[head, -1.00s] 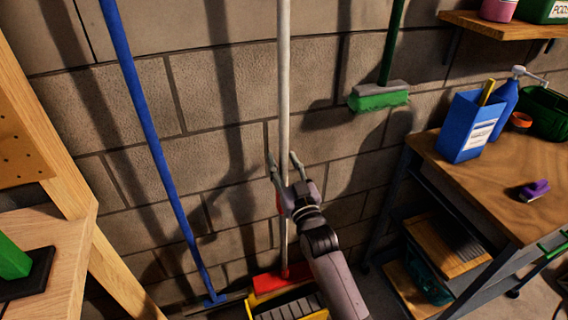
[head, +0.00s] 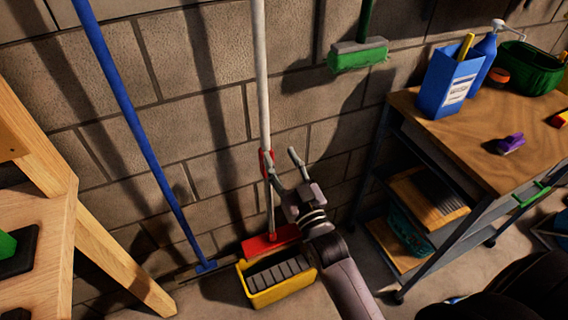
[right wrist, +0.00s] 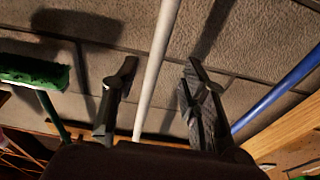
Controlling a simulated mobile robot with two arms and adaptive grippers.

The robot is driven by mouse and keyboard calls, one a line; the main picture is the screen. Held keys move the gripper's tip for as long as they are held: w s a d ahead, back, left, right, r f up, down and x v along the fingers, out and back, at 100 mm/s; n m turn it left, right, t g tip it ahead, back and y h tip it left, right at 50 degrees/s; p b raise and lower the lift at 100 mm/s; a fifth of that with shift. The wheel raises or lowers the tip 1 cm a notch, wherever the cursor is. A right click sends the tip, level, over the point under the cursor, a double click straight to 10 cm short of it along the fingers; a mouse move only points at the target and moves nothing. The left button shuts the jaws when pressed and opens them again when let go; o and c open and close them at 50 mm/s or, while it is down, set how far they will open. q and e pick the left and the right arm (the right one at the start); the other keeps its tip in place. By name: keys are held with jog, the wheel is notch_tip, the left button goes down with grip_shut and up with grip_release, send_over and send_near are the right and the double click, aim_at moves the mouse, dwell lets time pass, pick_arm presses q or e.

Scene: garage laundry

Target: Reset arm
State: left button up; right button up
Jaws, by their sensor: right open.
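My right gripper (head: 281,156) is open and empty in front of the block wall. A broom with a white pole (head: 261,70) and a red head (head: 271,240) stands upright by the wall. In the head view the gripper's left finger overlaps the pole and the right finger is to the right of it. In the right wrist view the white pole (right wrist: 160,60) shows between the spread fingers of the gripper (right wrist: 161,75), seemingly beyond them. I cannot tell the exact gap. My left gripper is not in view.
A yellow bucket (head: 283,293) stands on the floor below the gripper. A blue-poled tool (head: 137,130) leans at left, beside a wooden bench (head: 45,215). A green brush (head: 357,55) hangs on the wall. A workbench (head: 478,125) with a blue box (head: 447,85) stands right.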

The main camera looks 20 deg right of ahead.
jog(key=s+a+f+g+p, duration=0.1)
jog(key=s+f+g, duration=0.25)
jog(key=f, duration=0.85)
jog(key=s+f+n+g, duration=0.1)
jog(key=s+f+g, duration=0.3)
jog(key=f, duration=0.8)
jog(key=s+a+f+g+p, duration=0.1)
jog(key=s+f+g, duration=0.3)
jog(key=f, duration=0.9)
jog(key=s+d+f+g, duration=0.2)
jog(key=s+f, duration=0.4)
jog(key=s, duration=0.5)
jog(key=s+d+f+g, duration=0.2)
jog(key=s+f, duration=0.4)
jog(key=s, duration=0.5)
jog(key=s+d+f+n+g, duration=0.1)
jog(key=s+d+f+g, duration=0.1)
jog(key=s+f, duration=0.4)
jog(key=s+g, duration=0.1)
jog(key=s, duration=0.4)
jog(key=shift+d+g+h+p, duration=0.15)
jog(key=shift+g+h+p, duration=0.2)
jog(key=shift+h+p, duration=0.05)
